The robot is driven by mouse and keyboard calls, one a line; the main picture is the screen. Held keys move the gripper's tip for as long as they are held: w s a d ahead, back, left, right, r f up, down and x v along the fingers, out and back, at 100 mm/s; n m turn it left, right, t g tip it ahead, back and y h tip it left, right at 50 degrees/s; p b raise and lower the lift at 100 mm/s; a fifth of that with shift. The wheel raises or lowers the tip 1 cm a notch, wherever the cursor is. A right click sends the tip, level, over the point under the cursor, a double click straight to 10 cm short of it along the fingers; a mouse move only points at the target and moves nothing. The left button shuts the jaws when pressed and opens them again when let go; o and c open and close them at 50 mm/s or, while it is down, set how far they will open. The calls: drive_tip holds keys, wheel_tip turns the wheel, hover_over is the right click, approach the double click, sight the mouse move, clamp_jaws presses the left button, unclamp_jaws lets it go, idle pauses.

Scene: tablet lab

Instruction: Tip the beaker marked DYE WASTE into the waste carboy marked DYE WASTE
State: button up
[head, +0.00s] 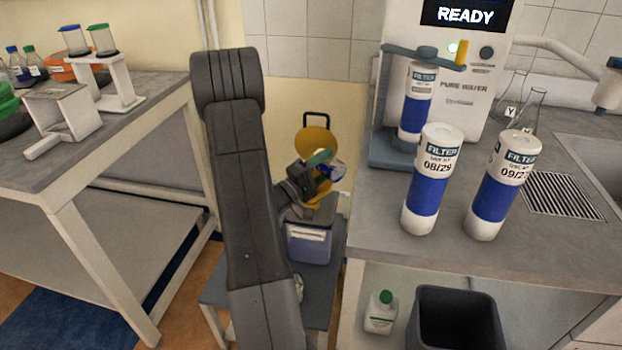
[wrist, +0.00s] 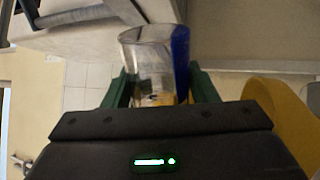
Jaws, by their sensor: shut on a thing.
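My gripper (head: 318,172) is shut on a small clear beaker (head: 330,170). In the wrist view the beaker (wrist: 146,52) sits between the green fingers (wrist: 160,88), with blue liquid gathered along one side, so it looks strongly tilted. Its marking is not readable. The gripper and beaker are right by a yellow funnel (head: 314,138), which also shows at the right of the wrist view (wrist: 282,108). Below is a carboy (head: 308,248) with a blue-violet body and a white label too small to read. My arm and gripper hide part of the funnel and the carboy's top. I cannot tell whether liquid is flowing.
The carboy stands on a low grey stand (head: 270,285) between two benches. The right bench (head: 390,250) holds filter cartridges (head: 428,185) and a water unit (head: 450,70). The left bench (head: 140,115) holds racks and bottles. A black bin (head: 455,325) stands low at right.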

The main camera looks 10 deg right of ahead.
drive_tip(key=shift+w+r+n+t+p, duration=0.15)
drive_tip(key=shift+r+n+p, duration=0.1)
drive_tip(key=shift+n+p, duration=0.5)
drive_tip(key=shift+w+r+n+t+p, duration=0.2)
drive_tip(key=shift+n+p, duration=0.35)
drive_tip(key=shift+p, duration=0.4)
